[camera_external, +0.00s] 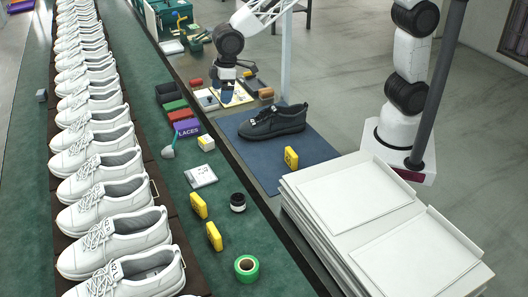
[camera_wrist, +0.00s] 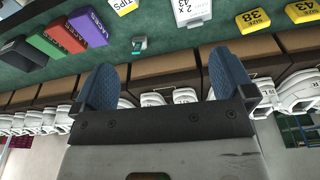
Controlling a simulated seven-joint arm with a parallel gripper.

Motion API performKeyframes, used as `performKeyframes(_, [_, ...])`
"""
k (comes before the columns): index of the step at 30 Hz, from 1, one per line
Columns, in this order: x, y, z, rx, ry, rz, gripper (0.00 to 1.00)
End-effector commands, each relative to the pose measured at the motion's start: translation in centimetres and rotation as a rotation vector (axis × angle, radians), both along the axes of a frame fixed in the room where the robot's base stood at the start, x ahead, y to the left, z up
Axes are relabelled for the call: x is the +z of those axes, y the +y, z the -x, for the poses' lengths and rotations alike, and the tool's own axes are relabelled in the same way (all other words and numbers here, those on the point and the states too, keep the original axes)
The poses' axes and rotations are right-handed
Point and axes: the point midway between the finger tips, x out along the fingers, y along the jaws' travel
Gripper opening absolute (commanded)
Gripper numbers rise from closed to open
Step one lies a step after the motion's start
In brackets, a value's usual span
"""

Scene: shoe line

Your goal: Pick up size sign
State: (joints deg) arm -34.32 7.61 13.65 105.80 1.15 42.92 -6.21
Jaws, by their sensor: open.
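Yellow size signs stand on the green bench in the external view: one (camera_external: 198,205) and a second (camera_external: 214,236) in front of it. A third yellow sign (camera_external: 291,158) stands on the blue mat by the black shoe. In the wrist view, a sign reading 38 (camera_wrist: 253,20) and one reading 43 (camera_wrist: 305,11) show at the top right.
A white printed card (camera_external: 200,175), a dark jar (camera_external: 238,202) and green tape (camera_external: 246,267) lie near the signs. Coloured boxes, including a purple LACES box (camera_external: 187,128), line the bench. White shoes (camera_external: 105,180) run along the left; white box lids (camera_external: 350,192) are stacked right.

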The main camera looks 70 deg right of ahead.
Motion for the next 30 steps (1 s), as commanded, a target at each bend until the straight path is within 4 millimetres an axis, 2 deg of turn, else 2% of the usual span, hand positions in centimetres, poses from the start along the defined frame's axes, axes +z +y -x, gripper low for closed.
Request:
performKeyframes(1, [-1.1, 1.9, -0.2, 0.021, 0.004, 0.003, 1.00])
performKeyframes(11, [-7.5, 12.9, -0.4, 0.141, 0.011, 0.009, 1.00])
performKeyframes(21, [-14.9, 23.6, 1.5, 0.259, 0.017, 0.015, 1.00])
performKeyframes(25, [-17.0, 26.4, 2.4, 0.291, 0.019, 0.017, 1.00])
performKeyframes(30, [-18.3, 28.2, 3.0, 0.311, 0.019, 0.018, 1.00])
